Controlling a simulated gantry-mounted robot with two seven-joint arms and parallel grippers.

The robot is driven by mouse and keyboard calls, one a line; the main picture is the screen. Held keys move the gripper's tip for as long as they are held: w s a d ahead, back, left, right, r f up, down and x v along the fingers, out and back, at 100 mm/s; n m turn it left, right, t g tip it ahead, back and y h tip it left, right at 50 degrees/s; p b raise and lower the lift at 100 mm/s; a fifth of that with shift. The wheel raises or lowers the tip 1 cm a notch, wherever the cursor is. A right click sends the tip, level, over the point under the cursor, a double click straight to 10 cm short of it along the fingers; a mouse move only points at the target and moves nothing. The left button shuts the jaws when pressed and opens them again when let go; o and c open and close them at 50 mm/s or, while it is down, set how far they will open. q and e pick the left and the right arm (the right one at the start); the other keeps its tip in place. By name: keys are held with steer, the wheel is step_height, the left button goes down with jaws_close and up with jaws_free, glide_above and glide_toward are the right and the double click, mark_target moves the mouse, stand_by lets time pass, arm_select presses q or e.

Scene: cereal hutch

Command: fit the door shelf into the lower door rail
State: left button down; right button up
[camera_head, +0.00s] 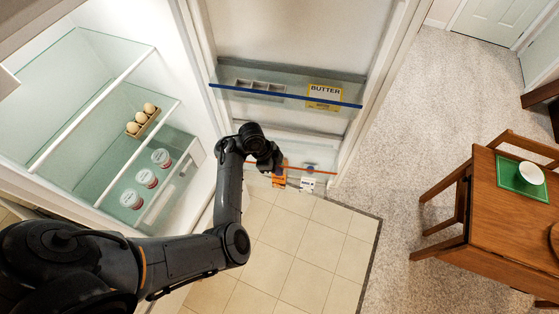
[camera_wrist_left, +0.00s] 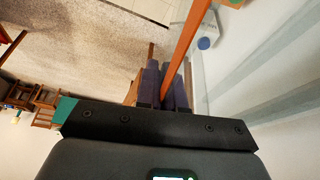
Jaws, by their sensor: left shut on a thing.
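The door shelf is a clear bin with an orange front edge (camera_head: 312,170), low on the inside of the open fridge door. My left gripper (camera_head: 276,168) is at this orange edge, near its left part. In the left wrist view the orange edge (camera_wrist_left: 188,42) runs between the fingers (camera_wrist_left: 172,88), which are shut on it. The lower door rail cannot be made out, so I cannot tell whether the shelf is seated in it. My right gripper is in neither view.
Orange (camera_head: 280,181) and white (camera_head: 307,185) items are at the held shelf. An upper door shelf with a blue edge (camera_head: 220,87) carries a butter box (camera_head: 324,93). Left, the fridge holds eggs (camera_head: 141,120) and lidded tubs (camera_head: 146,178). A wooden table (camera_head: 500,220) stands right.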

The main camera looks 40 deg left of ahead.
mark_target(285, 155)
arm_select(q)
steer(key=shift+w+d+m, duration=0.2)
steer(key=shift+w+m, duration=0.1)
steer(key=shift+w, duration=0.2)
steer(key=shift+w+a, duration=0.65)
steer(key=shift+w, duration=0.4)
steer(key=shift+w+a, duration=0.6)
steer(key=shift+w, duration=0.5)
steer(key=shift+w+a, duration=0.65)
steer(key=shift+w, duration=0.4)
steer(key=shift+f+b, duration=0.3)
steer(key=shift+f, duration=0.45)
steer(key=shift+f, duration=0.1)
steer(key=shift+p, duration=0.35)
steer(key=shift+f, duration=0.4)
steer(key=c, duration=1.2)
jaws_free()
